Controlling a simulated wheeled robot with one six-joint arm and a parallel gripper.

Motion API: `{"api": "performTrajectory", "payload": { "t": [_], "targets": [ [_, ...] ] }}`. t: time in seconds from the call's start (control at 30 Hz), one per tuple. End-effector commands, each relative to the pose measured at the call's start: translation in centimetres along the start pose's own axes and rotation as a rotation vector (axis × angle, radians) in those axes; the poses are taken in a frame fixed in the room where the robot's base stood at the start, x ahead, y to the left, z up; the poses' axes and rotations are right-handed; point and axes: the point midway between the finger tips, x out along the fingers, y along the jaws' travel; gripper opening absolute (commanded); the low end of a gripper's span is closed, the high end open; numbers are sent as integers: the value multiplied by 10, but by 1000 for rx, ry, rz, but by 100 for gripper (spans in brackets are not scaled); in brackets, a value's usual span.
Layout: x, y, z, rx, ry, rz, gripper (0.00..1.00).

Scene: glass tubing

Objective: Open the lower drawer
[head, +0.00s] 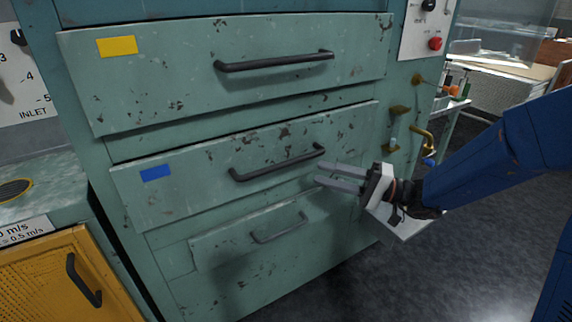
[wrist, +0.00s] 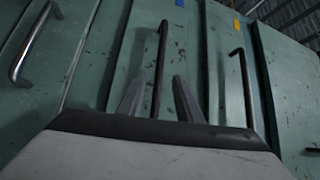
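The green cabinet has a drawer with a yellow tag (head: 235,100) and, below it, a drawer with a blue tag (head: 205,192). The blue-tagged drawer, the lower of these two, has a dark bar handle (head: 275,165); its front stands proud of the panel beneath. My gripper (head: 318,173) is open and empty, just below the right end of this handle in the head view. In the wrist view the handle (wrist: 162,50) runs lengthwise between the two spread fingers (wrist: 158,88). I cannot tell how far the fingertips are from the handle in depth.
A smaller grey handle (head: 280,228) is on the panel below. The upper drawer's handle (head: 275,62) is above. Brass valves (head: 398,110) stick out on the right. A yellow door (head: 70,285) is at the lower left. Bare floor (head: 400,285) lies in front.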

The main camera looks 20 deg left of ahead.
Motion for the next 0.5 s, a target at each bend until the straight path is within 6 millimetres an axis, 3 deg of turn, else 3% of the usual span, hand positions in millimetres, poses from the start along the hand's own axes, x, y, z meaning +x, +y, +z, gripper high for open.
{"api": "performTrajectory", "payload": {
  "t": [0.5],
  "targets": [
    [81,0,1,1,-3,0,32]
  ]
}}
